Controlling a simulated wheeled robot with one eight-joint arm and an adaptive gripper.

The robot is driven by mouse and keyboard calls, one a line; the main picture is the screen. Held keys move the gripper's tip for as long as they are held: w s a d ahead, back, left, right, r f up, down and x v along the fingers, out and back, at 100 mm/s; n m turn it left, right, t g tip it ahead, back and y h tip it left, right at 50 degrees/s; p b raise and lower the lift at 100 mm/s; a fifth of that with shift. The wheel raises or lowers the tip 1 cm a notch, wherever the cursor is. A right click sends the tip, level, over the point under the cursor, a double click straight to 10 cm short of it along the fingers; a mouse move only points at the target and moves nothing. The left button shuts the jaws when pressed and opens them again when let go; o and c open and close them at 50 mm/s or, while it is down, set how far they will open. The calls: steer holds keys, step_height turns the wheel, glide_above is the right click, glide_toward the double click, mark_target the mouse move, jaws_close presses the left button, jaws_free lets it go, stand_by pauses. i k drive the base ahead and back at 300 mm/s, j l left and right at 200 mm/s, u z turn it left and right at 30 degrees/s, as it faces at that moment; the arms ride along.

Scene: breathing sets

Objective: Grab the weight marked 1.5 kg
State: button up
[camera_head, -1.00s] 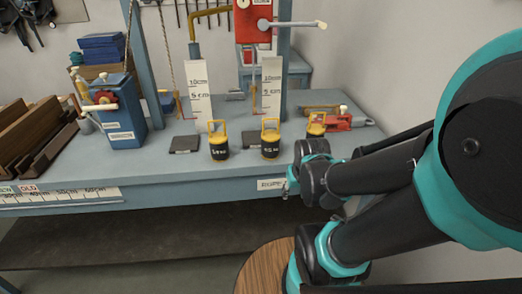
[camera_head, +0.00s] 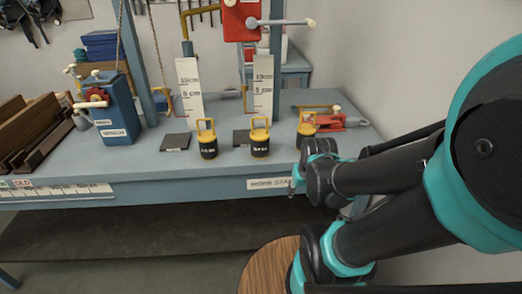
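Three black weights with yellow tops and loop handles stand upright on the blue-grey workbench (camera_head: 225,176). One is the left weight (camera_head: 208,146), one the middle weight (camera_head: 260,145), and one the right weight (camera_head: 306,128), which stands farther back, just beyond my arm. The left and middle weights have pale labels, too small to read surely, so I cannot tell which is 1.5 kg. My black and teal arm fills the right side and reaches toward the bench's front right.
Dark flat plates (camera_head: 175,142) lie beside the weights. White height scales (camera_head: 189,92) stand behind them, under a red box (camera_head: 240,18) on a frame. A blue container (camera_head: 112,110) and wooden boards (camera_head: 32,135) are at left. A round wooden top (camera_head: 270,268) is below. The bench's front strip is clear.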

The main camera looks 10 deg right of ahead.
mark_target(207, 139)
steer(key=j+z, duration=0.1)
steer(key=j, duration=0.4)
steer(key=k+j, duration=0.15)
steer(key=j, duration=0.3)
steer(key=j+z, duration=0.15)
steer(key=j, duration=0.35)
steer(key=k+j+z, duration=0.1)
steer(key=j, duration=0.35)
steer(key=k+j, duration=0.15)
steer(key=j, duration=0.35)
steer(key=k+j+z, duration=0.15)
steer(key=j, duration=0.3)
steer(key=k+j+z, duration=0.1)
steer(key=j, duration=0.35)
steer(key=k+j, duration=0.15)
steer(key=j, duration=0.3)
steer(key=z, duration=0.05)
